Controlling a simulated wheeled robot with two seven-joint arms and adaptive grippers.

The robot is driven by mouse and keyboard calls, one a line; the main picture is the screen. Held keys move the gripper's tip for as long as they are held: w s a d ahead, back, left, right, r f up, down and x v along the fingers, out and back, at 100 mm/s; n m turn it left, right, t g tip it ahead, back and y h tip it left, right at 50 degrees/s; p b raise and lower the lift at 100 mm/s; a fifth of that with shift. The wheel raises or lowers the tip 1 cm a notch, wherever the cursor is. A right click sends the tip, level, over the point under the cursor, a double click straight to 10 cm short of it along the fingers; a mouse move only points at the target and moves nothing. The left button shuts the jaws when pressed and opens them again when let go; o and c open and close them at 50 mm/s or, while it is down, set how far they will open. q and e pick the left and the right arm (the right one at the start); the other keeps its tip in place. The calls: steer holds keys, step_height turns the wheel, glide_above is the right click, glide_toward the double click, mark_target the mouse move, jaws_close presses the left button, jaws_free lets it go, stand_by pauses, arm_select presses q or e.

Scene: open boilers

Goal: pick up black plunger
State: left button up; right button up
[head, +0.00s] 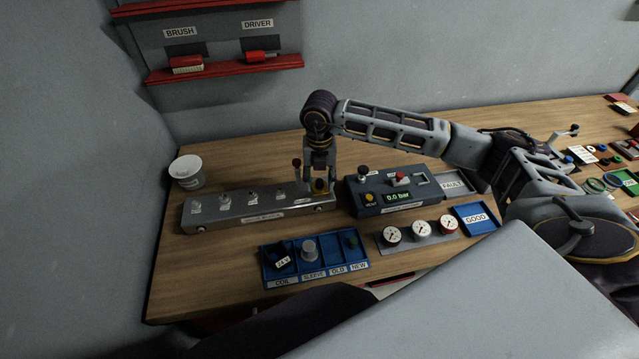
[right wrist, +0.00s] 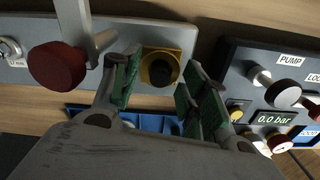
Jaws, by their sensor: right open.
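The black plunger (right wrist: 162,73) shows in the right wrist view as a dark round knob in a yellow square fitting (right wrist: 148,56) at the end of a grey metal block. In the head view the yellow fitting (head: 320,187) is at the right end of the block (head: 265,207), and the plunger is mostly hidden by my gripper. My right gripper (right wrist: 163,80) is open and empty, with one green-padded finger on each side of the plunger. It also shows pointing down over the fitting in the head view (head: 319,176). Contact cannot be told. My left gripper is not in view.
A red-knobbed lever (right wrist: 58,66) stands close to the left finger. A pump box (head: 395,188) reading 0.0 bar stands to the right. A blue parts tray (head: 315,270) and gauges (head: 422,229) lie in front. A white cup (head: 187,172) stands at left.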

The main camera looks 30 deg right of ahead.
mark_target(320, 181)
jaws_close()
stand_by(0.3)
steer(key=shift+r, duration=0.15)
step_height(320, 181, up, 10)
steer(key=b, duration=0.1)
steer(key=shift+b, duration=0.3)
stand_by(0.4)
stand_by(0.3)
